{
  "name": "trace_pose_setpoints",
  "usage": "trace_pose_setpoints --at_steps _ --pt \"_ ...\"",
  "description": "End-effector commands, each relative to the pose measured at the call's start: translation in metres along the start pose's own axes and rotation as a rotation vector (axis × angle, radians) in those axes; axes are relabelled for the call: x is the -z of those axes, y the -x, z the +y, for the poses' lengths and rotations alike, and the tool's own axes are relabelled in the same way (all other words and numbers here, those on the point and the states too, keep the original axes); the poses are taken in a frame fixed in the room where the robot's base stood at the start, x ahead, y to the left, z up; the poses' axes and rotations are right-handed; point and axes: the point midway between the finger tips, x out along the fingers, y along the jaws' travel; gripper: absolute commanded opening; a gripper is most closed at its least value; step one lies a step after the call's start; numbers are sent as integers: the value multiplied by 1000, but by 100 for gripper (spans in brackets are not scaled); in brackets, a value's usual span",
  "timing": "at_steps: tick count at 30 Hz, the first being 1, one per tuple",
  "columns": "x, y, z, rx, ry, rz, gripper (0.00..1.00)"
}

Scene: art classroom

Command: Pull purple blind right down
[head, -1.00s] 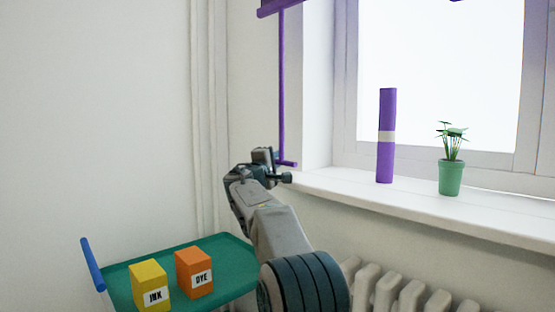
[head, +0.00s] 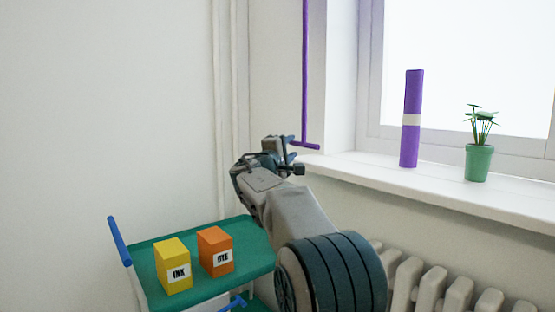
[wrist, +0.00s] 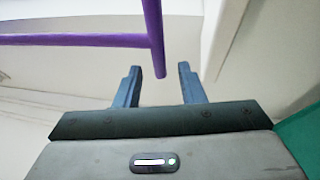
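A thin purple rod (head: 305,70) hangs down beside the window recess and ends in a short crossbar (head: 306,146). The blind itself is out of view above. My gripper (head: 284,146) is just left of the crossbar in the head view, and its fingers are partly hidden there. In the wrist view, my gripper (wrist: 160,67) is open, with two blue-grey fingers apart. The crossbar (wrist: 154,50) shows there with one end between the fingertips in the picture, and the rod (wrist: 70,40) runs off left. I see no grip on it; touching cannot be told.
The white sill (head: 420,190) holds a purple roll (head: 410,140) with a pale band and a potted plant (head: 479,160). A radiator (head: 430,285) stands below. A green cart (head: 255,262) at lower left carries a yellow ink box (head: 172,270) and an orange dye box (head: 215,250).

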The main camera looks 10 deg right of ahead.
Motion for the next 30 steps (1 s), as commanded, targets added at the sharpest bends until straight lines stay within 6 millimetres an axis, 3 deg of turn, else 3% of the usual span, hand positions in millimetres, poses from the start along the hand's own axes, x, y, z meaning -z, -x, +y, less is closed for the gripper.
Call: trace_pose_setpoints --at_steps 6,12,24,25,28,30 --pt "1 42 1 0 -1 3 36" --pt "1 68 0 0 0 2 36" --pt "1 76 0 0 0 0 36" --pt "1 76 0 0 0 0 33" --pt "-1 75 3 5 -2 -1 6" --pt "-7 75 8 21 -10 -6 0"
